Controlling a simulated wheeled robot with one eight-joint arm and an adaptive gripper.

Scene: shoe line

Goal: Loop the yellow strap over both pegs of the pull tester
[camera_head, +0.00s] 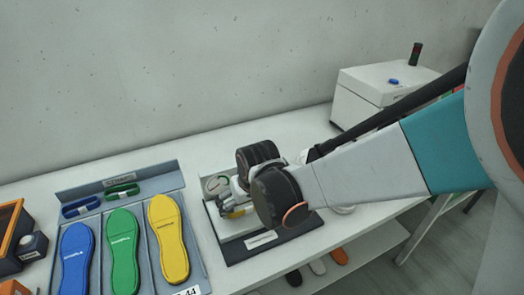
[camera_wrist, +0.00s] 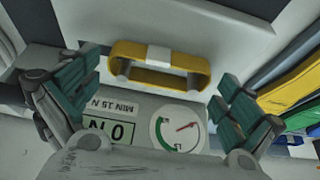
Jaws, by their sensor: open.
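The yellow strap (camera_wrist: 157,62), a loop with a white band at its middle, shows in the wrist view stretched lengthwise. Two grey pegs of the pull tester show inside it, one near each end, so it appears to lie around both. How far down it sits is hard to tell. In the head view a bit of the strap (camera_head: 235,213) shows by the fingers. My gripper (camera_wrist: 158,72) is open, its green-padded fingers apart from the strap at either end. The pull tester (camera_wrist: 150,108) has a dial (camera_wrist: 178,129) and a display (camera_wrist: 110,129) reading 0 N.
Left of the tester, a grey tray (camera_head: 145,256) holds blue, green and yellow insoles, with blue and green straps (camera_head: 122,191) at its back. A white box (camera_head: 385,92) stands at the back right. An orange-edged box (camera_head: 10,228) is at the far left.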

